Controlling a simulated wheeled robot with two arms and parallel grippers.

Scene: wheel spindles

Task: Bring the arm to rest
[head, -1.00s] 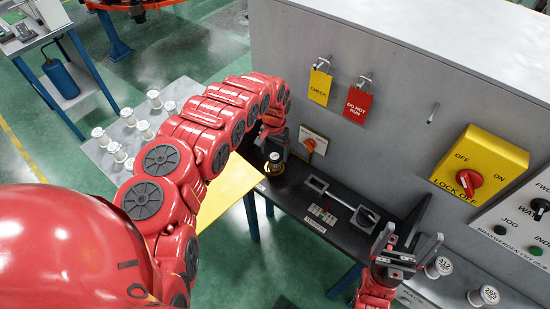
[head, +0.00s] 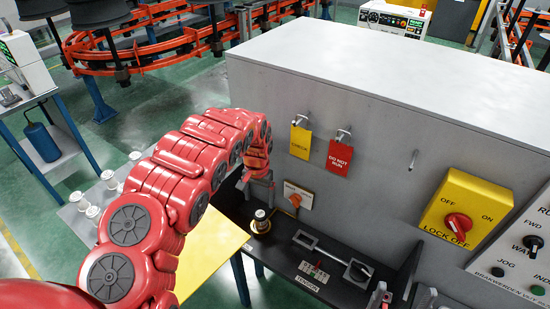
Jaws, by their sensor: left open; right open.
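My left arm (head: 185,180) reaches in from the left and is bent over the shelf. Its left gripper (head: 260,184) points down near the grey machine wall. It is open and apart from the small brass-and-white spindle piece (head: 261,222) standing on the dark shelf (head: 290,262) below it. My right gripper (head: 402,297) shows only its fingertips at the bottom edge, right of the shelf. It is open and nothing shows between its fingers. The rest of the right arm is out of view.
The grey machine (head: 400,75) carries a yellow CHECK tag (head: 300,142), a red DO NOT RUN tag (head: 339,157) and a yellow lock-off switch (head: 465,208).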

